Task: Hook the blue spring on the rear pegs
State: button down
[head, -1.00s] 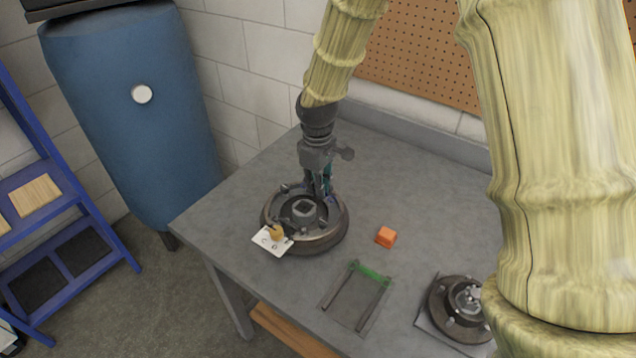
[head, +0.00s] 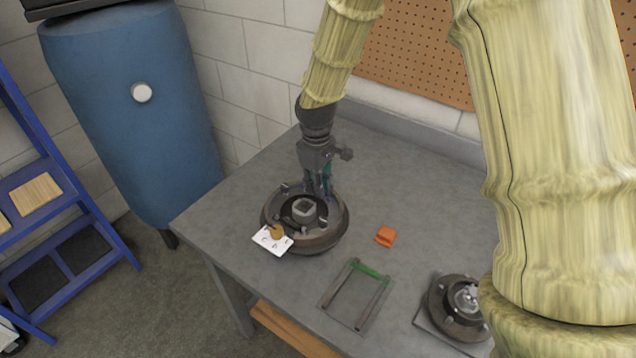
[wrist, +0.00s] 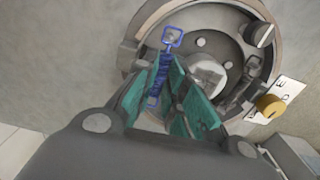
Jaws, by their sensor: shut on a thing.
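My gripper (head: 318,190) is over the rear part of a round brake drum assembly (head: 272,212) on the table. In the wrist view my gripper (wrist: 168,68) has its teal fingers closed on the blue spring (wrist: 160,78). The spring's square end loop (wrist: 172,38) extends past the fingertips over the drum's plate. A pale peg-like spot shows inside that loop; I cannot tell whether the loop is around it or only above it. A second blue loop shows low between the fingers. The spring is mostly hidden by the gripper in the head view.
A white card with a yellow knob (head: 277,232) is at the drum's front-left edge. An orange block (head: 385,236), a green-ended frame (head: 370,271) and a hub (head: 455,305) lie to the right. The table's left side is clear.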

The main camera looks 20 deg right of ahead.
jog(key=shift+f+p, duration=0.8)
jog(key=shift+f, duration=0.1)
dwell(2.5)
jog(key=c, duration=1.4)
grip_release()
jog(key=c, duration=0.3)
jog(key=shift+r, duration=0.1)
